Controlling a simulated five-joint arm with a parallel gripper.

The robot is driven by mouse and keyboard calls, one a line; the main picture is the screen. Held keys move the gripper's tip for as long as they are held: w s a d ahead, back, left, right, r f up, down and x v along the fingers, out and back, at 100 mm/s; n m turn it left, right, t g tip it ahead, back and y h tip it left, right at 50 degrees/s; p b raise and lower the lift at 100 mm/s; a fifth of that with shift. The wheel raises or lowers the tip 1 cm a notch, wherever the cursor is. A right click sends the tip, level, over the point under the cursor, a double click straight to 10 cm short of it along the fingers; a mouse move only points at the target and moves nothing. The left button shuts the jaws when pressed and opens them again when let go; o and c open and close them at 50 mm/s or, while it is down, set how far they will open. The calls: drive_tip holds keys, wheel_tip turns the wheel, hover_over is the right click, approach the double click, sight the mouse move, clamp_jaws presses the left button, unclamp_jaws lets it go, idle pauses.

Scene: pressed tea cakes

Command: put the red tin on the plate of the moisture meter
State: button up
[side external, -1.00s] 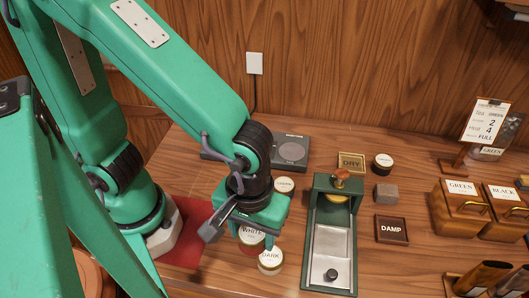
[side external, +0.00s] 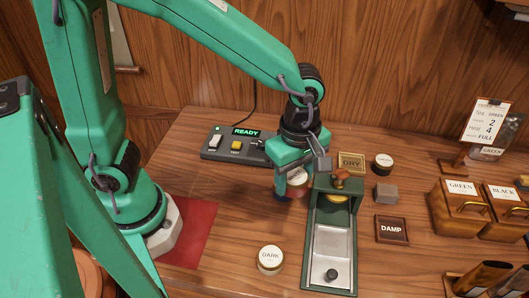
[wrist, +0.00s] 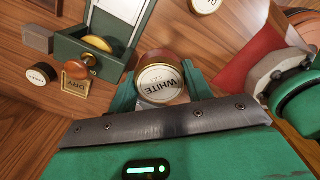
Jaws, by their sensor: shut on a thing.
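My gripper (side external: 292,184) is shut on the red tin (side external: 297,179), which has a pale lid. In the wrist view the lid reads WHITE (wrist: 161,82), and the reddish side shows between the green jaws. The tin is held upright, left of the green press. The moisture meter (side external: 221,152) stands at the back, with a lit READY display, a white switch and a yellow button. I cannot tell the tin's height above the table.
The green press (side external: 353,240) with a wooden knob stands close right of my gripper. A DARK tin (side external: 270,260) stands in front. A DRY sign (side external: 351,162), a dark tin (side external: 382,161), a grey block (side external: 384,193) and a DAMP tray (side external: 376,229) lie to the right.

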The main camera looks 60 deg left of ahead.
drive_tip(key=w+a+r+n, duration=0.1)
drive_tip(key=w+a+n, duration=0.6)
drive_tip(key=w+a+f, duration=0.2)
drive_tip(key=a, duration=0.1)
drive_tip(key=w+a+f, duration=0.2)
drive_tip(key=a, duration=0.1)
drive_tip(key=w+a+f, duration=0.2)
drive_tip(key=a, duration=0.1)
drive_tip(key=shift+w+a+f, duration=0.3)
drive_tip(key=shift+a+f, duration=0.05)
drive_tip(key=shift+f, duration=0.05)
drive_tip(key=shift+f, duration=0.1)
drive_tip(key=shift+f, duration=1.9)
drive_tip(key=shift+f, duration=0.1)
drive_tip(key=o, duration=1)
